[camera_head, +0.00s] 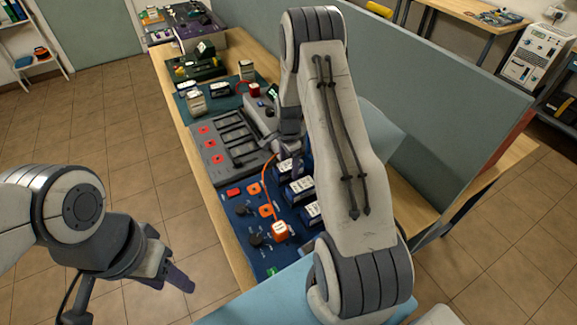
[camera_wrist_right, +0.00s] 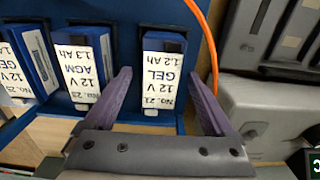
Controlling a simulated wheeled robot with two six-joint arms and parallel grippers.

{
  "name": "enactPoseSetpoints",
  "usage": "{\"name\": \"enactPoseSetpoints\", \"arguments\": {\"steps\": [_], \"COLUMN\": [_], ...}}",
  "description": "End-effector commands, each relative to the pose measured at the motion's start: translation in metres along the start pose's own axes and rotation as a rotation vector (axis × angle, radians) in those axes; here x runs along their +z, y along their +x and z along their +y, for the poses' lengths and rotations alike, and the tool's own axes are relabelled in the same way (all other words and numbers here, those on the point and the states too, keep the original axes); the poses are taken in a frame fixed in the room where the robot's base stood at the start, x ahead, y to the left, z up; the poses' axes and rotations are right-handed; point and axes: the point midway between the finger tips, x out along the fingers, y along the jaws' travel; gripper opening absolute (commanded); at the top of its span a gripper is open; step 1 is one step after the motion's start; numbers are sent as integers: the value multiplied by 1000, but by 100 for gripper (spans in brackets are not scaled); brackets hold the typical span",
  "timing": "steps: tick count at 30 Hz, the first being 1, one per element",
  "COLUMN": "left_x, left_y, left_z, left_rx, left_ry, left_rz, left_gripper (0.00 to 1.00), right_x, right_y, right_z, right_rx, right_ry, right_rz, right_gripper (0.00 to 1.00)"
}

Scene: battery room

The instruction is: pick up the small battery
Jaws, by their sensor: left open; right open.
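A row of blue batteries with white labels stands on the blue panel. In the right wrist view one is labelled 12 V GEL 1.2 Ah (camera_wrist_right: 164,65), and it lies just ahead of and between the fingers of my open right gripper (camera_wrist_right: 159,78). Beside it are a 12 V AGM 1.3 Ah battery (camera_wrist_right: 84,62) and a third battery (camera_wrist_right: 30,58), cut by the left edge. The head view also shows the batteries (camera_head: 300,188). There my right gripper (camera_head: 289,143) is above the far end of the row, partly hidden by my arm. My left gripper (camera_head: 180,278) is open, empty and off the table.
A grey tray unit (camera_head: 222,150) stands beyond the batteries. A green mat with boxes lies farther back. A grey partition (camera_head: 440,130) runs along the table's right side.

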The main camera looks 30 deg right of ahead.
Motion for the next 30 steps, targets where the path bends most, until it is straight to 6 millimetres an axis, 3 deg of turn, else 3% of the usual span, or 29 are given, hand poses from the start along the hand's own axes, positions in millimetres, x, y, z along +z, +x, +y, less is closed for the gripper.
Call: {"name": "enactPoseSetpoints", "arguments": {"steps": [8,11,15,16,26,30], "left_x": [0,0,0,0,0,0], "left_y": [-1,-1,-1,-1,-1,4], "left_z": [0,0,0,0,0,0], "left_rx": [0,0,0,0,0,0], "left_ry": [1,1,1,1,0,0], "left_rz": [0,0,0,0,0,0], "left_gripper": [50,50,50,50,50,50], "right_x": [1,1,1,1,1,0], "right_y": [5,5,5,5,3,-7], "right_z": [-1,-1,-1,-1,-2,-3], "right_rx": [-2,-2,-2,-2,-5,-7], "right_ry": [-2,-2,-2,-2,-2,-2], "right_rz": [1,0,0,0,1,2], "right_gripper": [89,58,5,0,0,0]}}
